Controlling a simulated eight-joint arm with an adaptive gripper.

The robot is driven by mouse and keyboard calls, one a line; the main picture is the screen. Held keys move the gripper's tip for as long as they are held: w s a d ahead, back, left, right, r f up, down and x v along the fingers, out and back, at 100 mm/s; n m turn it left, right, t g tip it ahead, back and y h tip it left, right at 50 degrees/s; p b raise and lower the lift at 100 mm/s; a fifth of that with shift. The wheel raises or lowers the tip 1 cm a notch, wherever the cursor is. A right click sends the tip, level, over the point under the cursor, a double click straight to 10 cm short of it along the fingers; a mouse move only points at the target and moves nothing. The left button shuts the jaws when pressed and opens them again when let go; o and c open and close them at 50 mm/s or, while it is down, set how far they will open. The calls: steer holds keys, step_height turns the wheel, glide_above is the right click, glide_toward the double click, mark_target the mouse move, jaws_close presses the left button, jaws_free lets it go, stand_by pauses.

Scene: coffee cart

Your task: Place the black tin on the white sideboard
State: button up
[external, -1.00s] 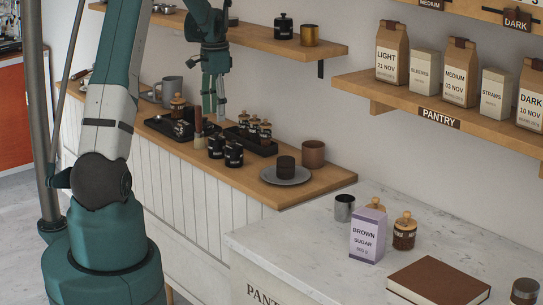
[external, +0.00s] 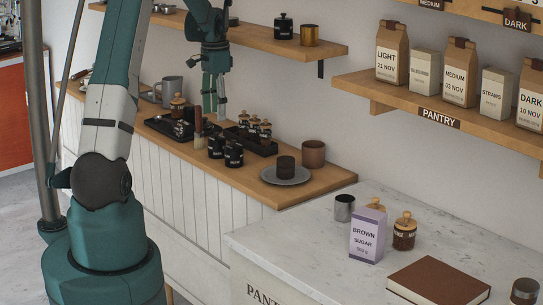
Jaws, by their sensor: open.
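The white sideboard (external: 190,203) has a panelled front and a wooden top. Two small dark labelled jars, one at the left (external: 216,145) and one at the right (external: 233,153), stand on that top. My gripper (external: 215,108) points down above the back of the sideboard, left of and lower than the black tin. Its fingers are apart and I see nothing between them.
The gold tin (external: 310,35) is close beside the black tin. Dark trays with lidded jars (external: 252,128), a grey plate (external: 287,178) with a dark cup, and a brown cup (external: 313,154) occupy the sideboard. A marble counter (external: 310,235) adjoins at right.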

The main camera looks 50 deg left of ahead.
steer(key=s+d+r+t, duration=0.1)
steer(key=s+d+r, duration=0.1)
steer(key=d+r, duration=0.6)
steer(key=s+d+r+n+t+y, duration=0.1)
steer(key=s+d+r, duration=0.15)
steer(key=d, duration=0.85)
steer(key=s+d+r+t, duration=0.1)
steer(key=s+d+r, duration=0.1)
steer(key=d+r, duration=0.6)
steer(key=s+d+f+n+t, duration=0.1)
steer(key=s+d+t, duration=0.1)
steer(key=s+d, duration=0.7)
steer(key=s+d+f+n+t+h, duration=0.1)
steer(key=s+d+t, duration=0.1)
steer(key=s+d, duration=0.8)
steer(key=d, duration=0.5)
steer(key=shift+d, duration=0.15)
